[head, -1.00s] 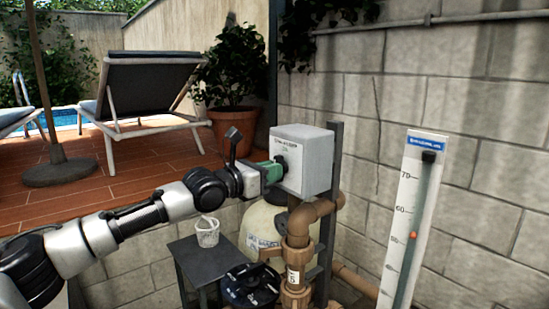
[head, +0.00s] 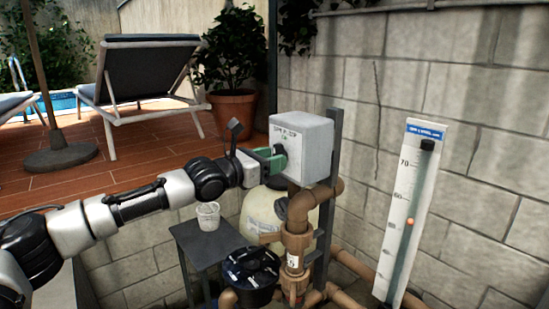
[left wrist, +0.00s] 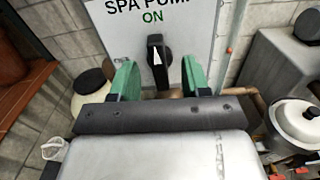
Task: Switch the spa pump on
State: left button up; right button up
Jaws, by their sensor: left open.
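The spa pump switch box (head: 312,150) is light grey and stands on a dark post. The left wrist view shows its face (left wrist: 185,30) marked "SPA PUMP" with a green "ON" below. Its black rotary knob (left wrist: 159,65) has a white pointer directed up, roughly at "ON". The knob also shows in the head view (head: 281,156). My left gripper (head: 271,159) has green fingers and is right at the box front. In the left wrist view its fingers (left wrist: 160,78) are open, one on each side of the knob, with visible gaps. My right gripper is not in view.
Brown pipes (head: 297,245) and a beige tank (head: 262,218) lie below the box. A small dark table (head: 210,248) holds a white cup (head: 207,215). A flow gauge (head: 408,215) stands right, before the block wall (head: 460,160).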

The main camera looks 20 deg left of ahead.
pick_arm(q)
jog(key=p+v, duration=0.1)
jog(key=v, duration=0.6)
jog(key=shift+p, duration=0.35)
